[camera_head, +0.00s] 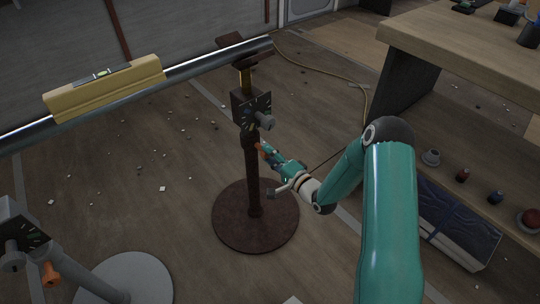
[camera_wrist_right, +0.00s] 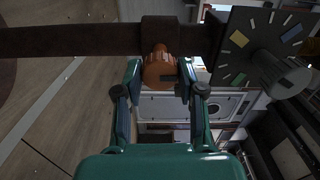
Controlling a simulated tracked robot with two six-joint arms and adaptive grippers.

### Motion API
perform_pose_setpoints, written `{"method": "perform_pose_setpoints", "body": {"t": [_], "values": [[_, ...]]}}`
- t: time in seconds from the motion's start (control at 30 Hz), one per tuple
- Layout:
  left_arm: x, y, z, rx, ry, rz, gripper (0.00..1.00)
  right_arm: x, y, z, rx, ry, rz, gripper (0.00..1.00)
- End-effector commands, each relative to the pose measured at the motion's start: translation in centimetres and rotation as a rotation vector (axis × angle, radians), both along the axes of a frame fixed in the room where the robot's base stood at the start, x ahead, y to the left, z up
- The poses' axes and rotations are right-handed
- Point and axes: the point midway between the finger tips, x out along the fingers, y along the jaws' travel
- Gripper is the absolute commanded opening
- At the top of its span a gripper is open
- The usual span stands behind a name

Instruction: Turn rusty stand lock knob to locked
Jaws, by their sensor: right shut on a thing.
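The rusty stand (camera_head: 253,175) stands upright on a round brown base, with a dark dial box (camera_head: 245,108) and a grey dial knob (camera_head: 265,120) near its top. Its orange lock knob (camera_wrist_right: 159,72) sticks out of the post below the box. My right gripper (camera_head: 268,154) is at the post from the right, its two fingers closed on either side of the lock knob, as the right wrist view shows. The knob's dark slot faces the wrist camera. Whether it stands at locked cannot be read. My left gripper is not in view.
A steel pipe (camera_head: 200,68) rests on the rusty stand's top, carrying a yellow spirit level (camera_head: 105,88). A grey stand (camera_head: 125,280) with its own orange knob (camera_head: 50,274) is at lower left. A wooden bench (camera_head: 470,50) fills the right. Debris litters the floor.

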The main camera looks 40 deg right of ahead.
Motion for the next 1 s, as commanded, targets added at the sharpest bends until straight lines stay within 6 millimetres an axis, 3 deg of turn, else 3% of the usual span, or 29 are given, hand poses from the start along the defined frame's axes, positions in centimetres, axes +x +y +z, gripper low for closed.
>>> {"method": "perform_pose_setpoints", "body": {"t": [0.13,0.17,0.3,0.73,1.0], "values": [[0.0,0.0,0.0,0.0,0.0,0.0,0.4,-0.1,-0.5,-0.3,0.002,0.008,-0.014,0.04],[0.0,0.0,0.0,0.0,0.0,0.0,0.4,-0.1,-0.5,-0.3,0.002,0.008,-0.014,0.4],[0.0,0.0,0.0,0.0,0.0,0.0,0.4,-0.1,-0.4,-0.3,0.002,0.007,-0.011,0.64],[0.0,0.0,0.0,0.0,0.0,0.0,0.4,-0.6,-0.2,-0.2,0.001,0.004,-0.004,0.64],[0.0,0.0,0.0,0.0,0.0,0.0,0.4,-4.9,-0.7,-0.2,0.003,0.007,-0.008,0.64]]}}
